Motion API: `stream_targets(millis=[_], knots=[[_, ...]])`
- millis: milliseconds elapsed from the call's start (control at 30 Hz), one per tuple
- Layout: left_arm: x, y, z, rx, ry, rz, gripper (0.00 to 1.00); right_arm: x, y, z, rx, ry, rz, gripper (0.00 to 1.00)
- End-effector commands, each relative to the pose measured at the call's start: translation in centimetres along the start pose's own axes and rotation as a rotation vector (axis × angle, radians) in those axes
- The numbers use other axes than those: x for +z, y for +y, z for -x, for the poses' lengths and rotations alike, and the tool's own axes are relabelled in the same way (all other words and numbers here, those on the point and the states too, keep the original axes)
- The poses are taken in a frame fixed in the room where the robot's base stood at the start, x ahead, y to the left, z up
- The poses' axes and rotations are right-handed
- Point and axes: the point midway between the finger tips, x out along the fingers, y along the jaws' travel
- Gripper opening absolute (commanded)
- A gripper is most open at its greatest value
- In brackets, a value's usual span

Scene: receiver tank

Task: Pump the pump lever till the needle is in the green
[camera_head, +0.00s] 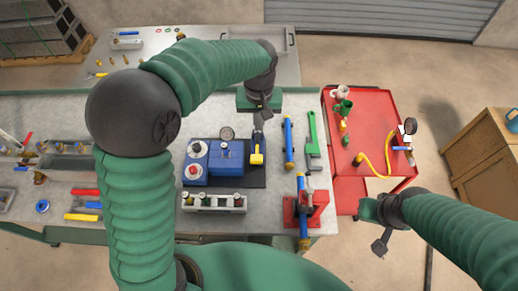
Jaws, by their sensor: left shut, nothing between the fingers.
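A blue pump unit (225,158) sits on a dark mat on the grey bench. A lever with a yellow grip (257,156) stands at its right side. A small round gauge (227,133) is at the unit's back edge; its needle and green zone are too small to read. My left gripper (264,112) is shut and empty, pointing down just behind the lever's upper end. I cannot tell whether it touches the lever. My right gripper (381,242) hangs over the floor, right of the bench, far from the lever; its fingers are unclear.
A blue pipe (289,142) and a green wrench (312,138) lie right of the pump. A red vise (317,208) holds a blue pipe at the front. A grey valve block (213,202) stands before the pump. A red cart (374,105) with a yellow hose is at right.

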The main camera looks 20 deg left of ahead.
Motion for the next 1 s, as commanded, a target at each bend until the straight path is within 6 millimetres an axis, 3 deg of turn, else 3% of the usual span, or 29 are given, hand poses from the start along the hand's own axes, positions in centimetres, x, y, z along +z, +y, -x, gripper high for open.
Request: stream_targets(millis=[167, 500, 600, 800, 1000], knots=[[0.0, -0.2, -2.2, -0.003, -0.007, -0.001, 0.00, -0.3, 0.0, 0.7, 0.000, -0.001, 0.001, 0.00], [0.1, -0.1, -9.5, -0.002, -0.006, 0.000, 0.00, -0.8, 0.0, 2.8, 0.000, -0.001, 0.001, 0.00], [1.1, -0.1, -10.9, -0.002, -0.004, -0.001, 0.00, -1.0, 0.0, 3.6, 0.000, -0.001, 0.001, 0.00], [2.1, -0.1, -12.9, -0.001, -0.001, -0.001, 0.00, -1.1, 0.0, 4.2, 0.000, -0.001, 0.001, 0.00], [2.2, -0.1, -13.2, -0.001, 0.000, -0.001, 0.00, -1.1, 0.0, 4.1, 0.000, -0.001, 0.001, 0.00]])
